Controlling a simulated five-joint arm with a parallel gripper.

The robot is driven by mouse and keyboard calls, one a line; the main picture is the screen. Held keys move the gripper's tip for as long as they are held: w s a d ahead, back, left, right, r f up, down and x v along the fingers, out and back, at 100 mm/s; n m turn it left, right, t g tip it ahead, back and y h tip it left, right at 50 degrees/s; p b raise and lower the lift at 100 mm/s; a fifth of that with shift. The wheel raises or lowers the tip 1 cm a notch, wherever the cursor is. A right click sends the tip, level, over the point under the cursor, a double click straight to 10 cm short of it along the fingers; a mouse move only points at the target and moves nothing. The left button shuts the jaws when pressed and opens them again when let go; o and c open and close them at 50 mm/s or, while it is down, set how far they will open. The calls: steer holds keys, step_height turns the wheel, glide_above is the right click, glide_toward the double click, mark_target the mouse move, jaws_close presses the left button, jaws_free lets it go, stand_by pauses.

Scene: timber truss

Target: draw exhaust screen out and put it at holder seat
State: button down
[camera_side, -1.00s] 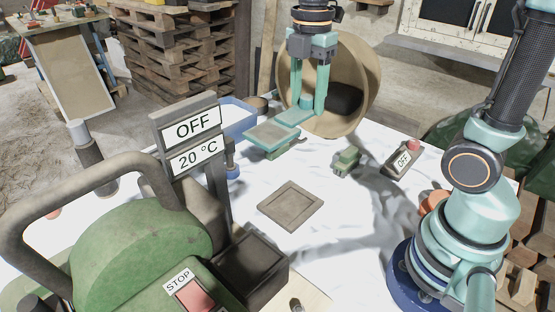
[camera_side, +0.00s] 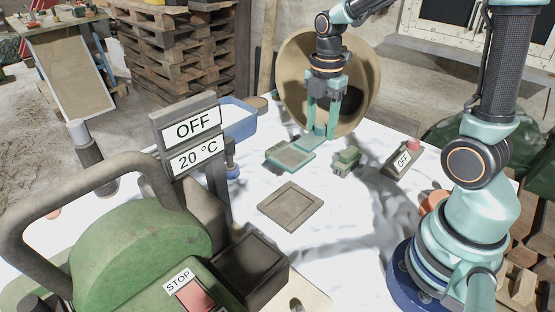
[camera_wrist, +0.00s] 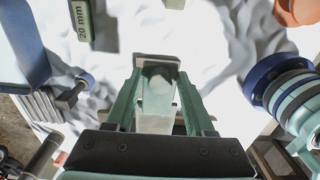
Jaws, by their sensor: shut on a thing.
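The exhaust screen (camera_side: 297,156) is a flat, teal-edged panel with a greyish face. It lies level at a green holder (camera_side: 273,164) on the white cloth; whether it is fully seated I cannot tell. My gripper (camera_side: 318,133) points down at the screen's back right end and is shut on its handle part. In the wrist view my gripper (camera_wrist: 157,95) has its fingers on both sides of a pale, narrow piece of the screen (camera_wrist: 155,122). The holder is mostly covered by the screen.
A green block (camera_side: 347,160) and a red-button OFF switch (camera_side: 402,158) stand to the right. A square grey plate (camera_side: 290,206) lies in front. The green machine (camera_side: 140,245) fills the front left.

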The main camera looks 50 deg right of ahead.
steer(key=shift+f, duration=5.85)
steer(key=shift+f, duration=0.35)
steer(key=shift+f, duration=0.35)
steer(key=shift+f, duration=0.45)
steer(key=shift+c, duration=0.9)
jaws_free()
